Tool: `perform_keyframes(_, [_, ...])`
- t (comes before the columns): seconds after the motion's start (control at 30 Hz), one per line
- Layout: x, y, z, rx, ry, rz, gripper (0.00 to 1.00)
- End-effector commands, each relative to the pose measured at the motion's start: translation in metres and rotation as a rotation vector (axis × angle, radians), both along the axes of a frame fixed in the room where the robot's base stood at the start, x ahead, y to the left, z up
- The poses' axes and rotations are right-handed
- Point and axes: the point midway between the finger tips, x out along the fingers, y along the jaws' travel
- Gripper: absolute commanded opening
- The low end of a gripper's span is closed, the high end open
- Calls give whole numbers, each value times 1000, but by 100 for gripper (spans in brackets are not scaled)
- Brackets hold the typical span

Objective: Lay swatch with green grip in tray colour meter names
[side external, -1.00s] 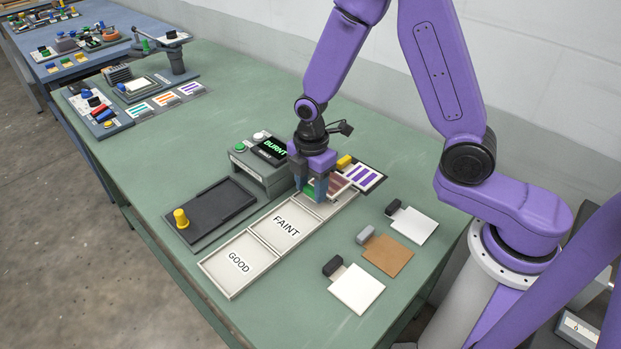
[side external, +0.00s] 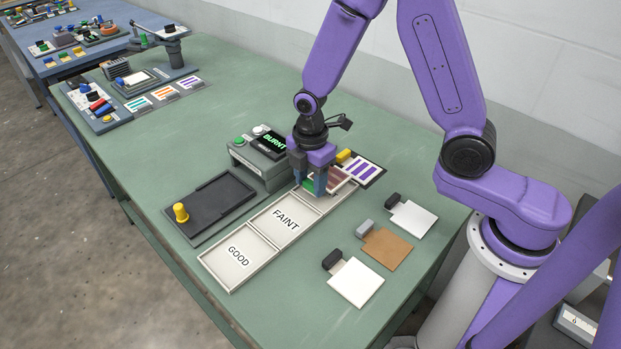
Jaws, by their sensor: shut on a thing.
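My gripper (side external: 314,186) points down and is shut on the green grip (side external: 308,184) of a swatch. The swatch (side external: 333,181) has a brownish-red striped face and sits over the far end of the tray row, past the FAINT tray (side external: 285,219) and the GOOD tray (side external: 239,256). The label of that far tray is covered by the swatch and gripper. I cannot tell whether the swatch touches the tray floor. The colour meter (side external: 262,158) shows BURNT in green letters on its screen.
A swatch with purple stripes (side external: 363,170) and a yellow grip lies just behind. White, brown and white swatches (side external: 386,249) lie to the right. A dark press bed (side external: 212,205) with a yellow knob (side external: 181,212) lies left.

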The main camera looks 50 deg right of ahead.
Motion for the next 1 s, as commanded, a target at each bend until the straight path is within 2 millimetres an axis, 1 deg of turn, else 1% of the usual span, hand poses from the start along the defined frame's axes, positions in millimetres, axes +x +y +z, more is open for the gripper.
perform_keyframes(0.27, [0,0,-1,0,0,0,19])
perform_keyframes(0.73, [0,0,-13,0,1,0,19])
perform_keyframes(1.0, [0,0,-15,0,0,0,19])
